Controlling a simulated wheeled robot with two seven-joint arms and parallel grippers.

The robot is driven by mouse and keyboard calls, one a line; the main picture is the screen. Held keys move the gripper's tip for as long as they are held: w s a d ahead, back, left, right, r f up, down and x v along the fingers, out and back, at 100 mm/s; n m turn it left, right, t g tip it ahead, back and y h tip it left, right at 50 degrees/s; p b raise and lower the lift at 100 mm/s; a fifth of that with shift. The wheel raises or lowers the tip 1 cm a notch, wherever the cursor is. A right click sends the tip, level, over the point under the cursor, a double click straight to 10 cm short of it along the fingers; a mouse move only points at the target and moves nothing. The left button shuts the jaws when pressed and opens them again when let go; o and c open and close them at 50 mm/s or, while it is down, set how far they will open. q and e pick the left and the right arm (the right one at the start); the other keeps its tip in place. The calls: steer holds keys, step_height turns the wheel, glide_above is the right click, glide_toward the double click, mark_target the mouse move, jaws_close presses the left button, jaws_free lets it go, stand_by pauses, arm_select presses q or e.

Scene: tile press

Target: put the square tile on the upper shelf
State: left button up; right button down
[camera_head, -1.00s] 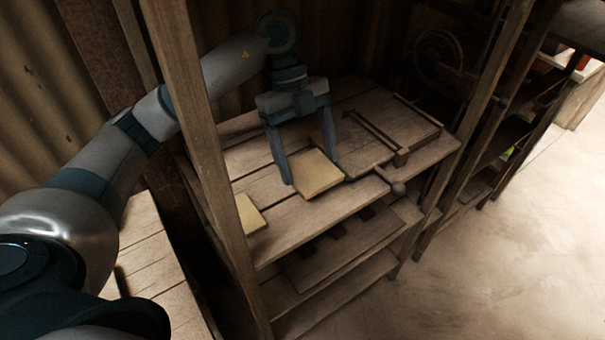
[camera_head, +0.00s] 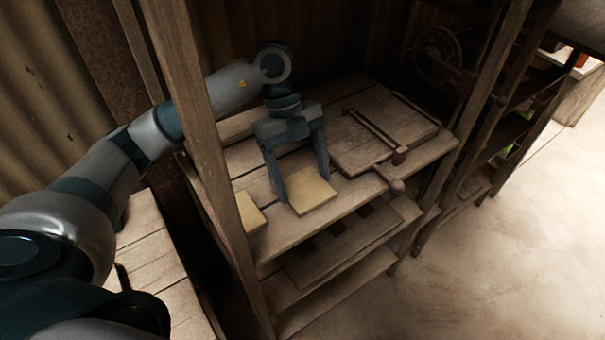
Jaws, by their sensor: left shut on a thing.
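My left gripper (camera_head: 303,190) points down over the wooden shelf top (camera_head: 300,228). It is shut on a pale square tile (camera_head: 311,192), with one finger on each side of it. The tile lies close over the boards near the front edge; whether it touches them I cannot tell. A second pale tile (camera_head: 249,213) lies to the left, partly hidden behind the wooden post. My right gripper is not in view.
A wooden press board with a long bar and knob (camera_head: 385,130) sits right of the gripper. A wooden post (camera_head: 212,150) stands in front of my left arm. Lower shelves (camera_head: 340,290) lie below. The floor at right is clear.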

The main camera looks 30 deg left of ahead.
arm_select(q)
steer(key=o, duration=1.2)
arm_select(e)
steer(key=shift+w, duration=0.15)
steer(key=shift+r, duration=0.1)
arm_select(q)
steer(key=b+v, duration=0.1)
steer(key=v, duration=1.1)
steer(key=shift+b, duration=0.4)
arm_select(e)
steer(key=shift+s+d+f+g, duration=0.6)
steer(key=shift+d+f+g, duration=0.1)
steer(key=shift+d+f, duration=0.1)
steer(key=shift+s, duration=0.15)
